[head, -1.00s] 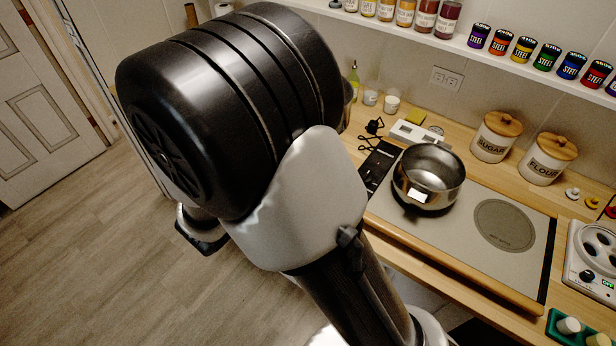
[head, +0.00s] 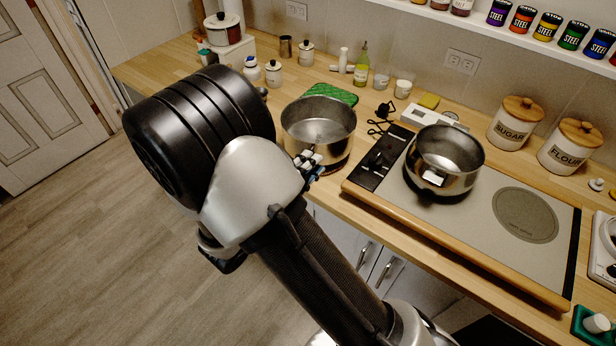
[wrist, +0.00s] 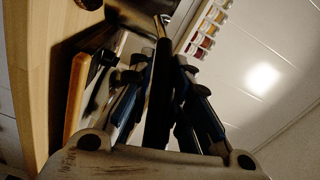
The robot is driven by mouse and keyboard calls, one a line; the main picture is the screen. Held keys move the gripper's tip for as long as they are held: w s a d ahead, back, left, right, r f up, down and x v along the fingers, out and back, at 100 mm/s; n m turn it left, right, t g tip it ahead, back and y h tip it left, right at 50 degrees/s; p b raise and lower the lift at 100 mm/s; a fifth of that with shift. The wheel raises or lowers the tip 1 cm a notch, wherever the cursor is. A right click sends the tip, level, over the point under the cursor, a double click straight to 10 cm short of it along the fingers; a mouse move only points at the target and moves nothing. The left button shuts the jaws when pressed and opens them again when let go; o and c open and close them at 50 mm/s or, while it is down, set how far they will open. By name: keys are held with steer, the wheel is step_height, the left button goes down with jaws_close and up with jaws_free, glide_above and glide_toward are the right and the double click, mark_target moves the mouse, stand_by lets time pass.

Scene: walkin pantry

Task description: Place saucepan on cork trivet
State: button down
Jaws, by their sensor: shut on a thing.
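A shiny steel saucepan (head: 318,128) is at the counter's front edge, left of the hob, upright and looking empty. My gripper (head: 308,163) is at its near side, shut on its handle. In the wrist view the dark handle (wrist: 158,95) runs between the fingers, with part of the pan at the top. A thin brown edge shows under the pan's lower right; it may be the cork trivet, mostly hidden. I cannot tell whether the pan touches it.
A second steel pan (head: 445,160) stands on the hob (head: 470,215), right of the held pan. A green pot holder (head: 332,93), mugs (head: 403,88) and a green bottle (head: 362,66) stand behind. Sugar (head: 516,122) and flour (head: 570,146) jars are at right.

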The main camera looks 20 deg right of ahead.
step_height(320, 180, down, 3)
steer(key=shift+r+b, duration=0.1)
steer(key=shift+b, duration=0.4)
steer(key=c, duration=1.5)
jaws_free()
steer(key=p+v, duration=0.3)
steer(key=v, duration=0.9)
